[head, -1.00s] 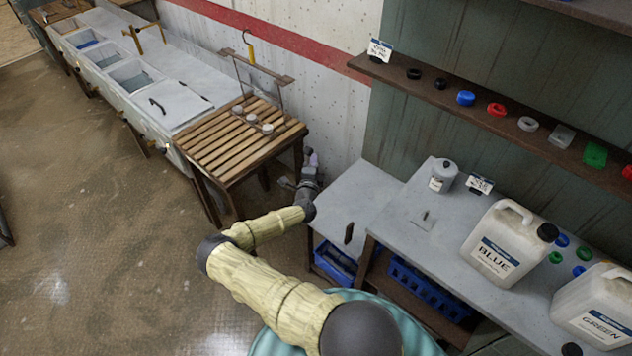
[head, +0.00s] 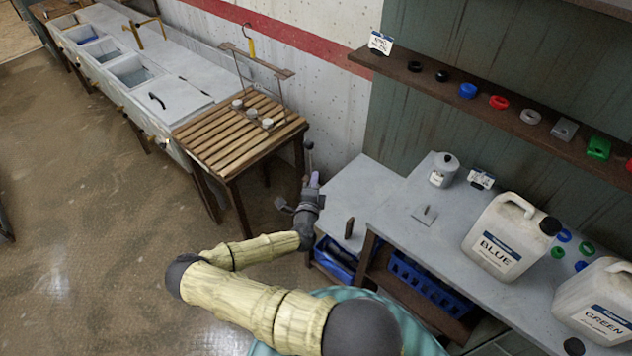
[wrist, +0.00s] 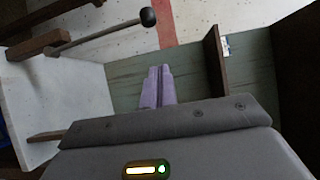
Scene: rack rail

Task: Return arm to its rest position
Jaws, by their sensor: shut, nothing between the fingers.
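My gripper (head: 314,180) is at the end of my bent arm, in the gap between the slatted wooden table and the grey counter in the head view. In the wrist view its purple fingers (wrist: 157,86) are together, with nothing between them. My gripper is clear of the tables and holds nothing.
The slatted table (head: 215,150) carries several small round pieces and a wire rack. The grey counter (head: 395,215) holds a small canister (head: 443,172) and large jugs (head: 510,240). A shelf (head: 450,95) runs above it. Blue crates (head: 428,285) sit below. Open floor lies left.

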